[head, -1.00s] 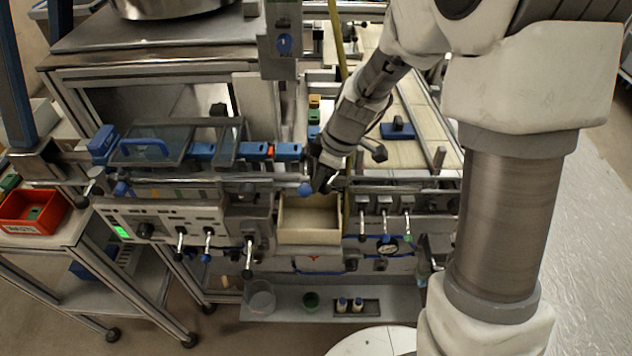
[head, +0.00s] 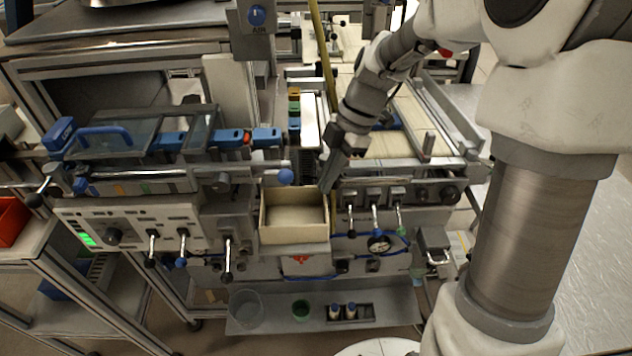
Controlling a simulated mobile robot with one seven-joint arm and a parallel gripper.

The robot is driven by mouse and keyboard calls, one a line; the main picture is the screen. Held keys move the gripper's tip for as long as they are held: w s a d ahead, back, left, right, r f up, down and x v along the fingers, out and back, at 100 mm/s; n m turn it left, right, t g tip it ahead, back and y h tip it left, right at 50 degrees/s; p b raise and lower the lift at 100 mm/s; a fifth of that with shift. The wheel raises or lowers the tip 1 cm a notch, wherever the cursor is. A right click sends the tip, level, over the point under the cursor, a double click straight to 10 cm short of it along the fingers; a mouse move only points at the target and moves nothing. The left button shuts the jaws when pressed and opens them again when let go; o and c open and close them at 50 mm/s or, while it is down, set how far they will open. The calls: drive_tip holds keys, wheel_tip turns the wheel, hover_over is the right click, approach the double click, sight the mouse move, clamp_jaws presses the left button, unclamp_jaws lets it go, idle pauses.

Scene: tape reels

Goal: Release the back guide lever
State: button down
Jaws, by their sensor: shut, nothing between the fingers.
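My gripper (head: 328,182) is shut and empty, pointing down above the right rim of the beige open box (head: 294,243). A lever with a blue ball knob (head: 285,176) ends just left of my gripper, with a gap between them. Three short levers stand on the panel to the right: one (head: 351,222), a blue-tipped one (head: 375,218) and a green-tipped one (head: 399,217). More levers with dark or blue tips (head: 227,262) hang from the left panel. No label shows which one is the back guide lever.
A conveyor (head: 400,137) runs behind and right of my gripper. A clear-covered unit with a blue handle (head: 105,135) stands left. A yellow pole (head: 324,60) rises behind my gripper. A lower shelf (head: 395,305) holds small cups and bottles.

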drive_tip(key=d+n+g, duration=0.1)
drive_tip(key=d+n, duration=0.1)
drive_tip(key=shift+w+n, duration=0.1)
drive_tip(key=shift+n, duration=0.3)
drive_tip(key=shift+w+d, duration=0.1)
drive_tip(key=shift+d, duration=0.35)
drive_tip(key=shift+d, duration=0.1)
drive_tip(key=p+v, duration=0.2)
drive_tip(key=v, duration=1.5)
drive_tip(key=shift+a+r+p, duration=0.2)
drive_tip(key=shift+r+p, duration=0.1)
